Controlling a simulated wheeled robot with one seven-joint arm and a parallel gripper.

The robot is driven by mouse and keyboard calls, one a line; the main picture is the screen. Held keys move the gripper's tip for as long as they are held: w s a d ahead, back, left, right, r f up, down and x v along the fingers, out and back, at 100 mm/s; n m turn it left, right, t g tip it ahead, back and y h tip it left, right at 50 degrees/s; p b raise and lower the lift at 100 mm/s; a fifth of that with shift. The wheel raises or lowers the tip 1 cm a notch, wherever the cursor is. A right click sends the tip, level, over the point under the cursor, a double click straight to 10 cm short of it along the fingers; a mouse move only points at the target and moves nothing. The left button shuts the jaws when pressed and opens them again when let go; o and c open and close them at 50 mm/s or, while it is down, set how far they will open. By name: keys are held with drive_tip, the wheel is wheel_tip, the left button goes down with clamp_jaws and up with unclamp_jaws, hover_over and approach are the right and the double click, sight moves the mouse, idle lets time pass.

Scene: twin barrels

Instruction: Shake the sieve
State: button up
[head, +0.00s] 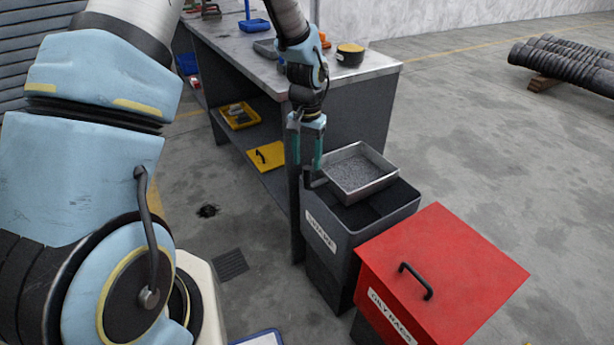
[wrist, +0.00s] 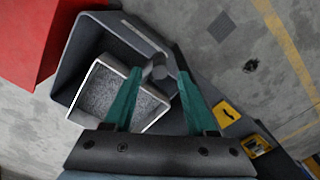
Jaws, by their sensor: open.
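The sieve (head: 361,172) is a square metal tray with grey mesh. It rests at the top of the open dark grey bin (head: 347,236), and its handle side faces the bin's left edge. The wrist view also shows my gripper (wrist: 155,82) open around or above the handle; I cannot tell how deep the handle sits between the fingers.
A red-lidded bin (head: 440,270) stands right of the grey bin. A workbench (head: 350,110) stands behind, carrying a round container (head: 350,54) and a blue dustpan (head: 253,26). Its lower shelf holds a yellow tray (head: 239,116). Black corrugated pipes (head: 570,62) lie far right. Open floor lies between.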

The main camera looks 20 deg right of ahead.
sight(305, 186)
wheel_tip(305, 186, down, 7)
drive_tip(key=shift+f, duration=0.1)
drive_tip(key=shift+c, duration=0.4)
clamp_jaws()
drive_tip(key=shift+w+a, duration=0.15)
idle(1.0)
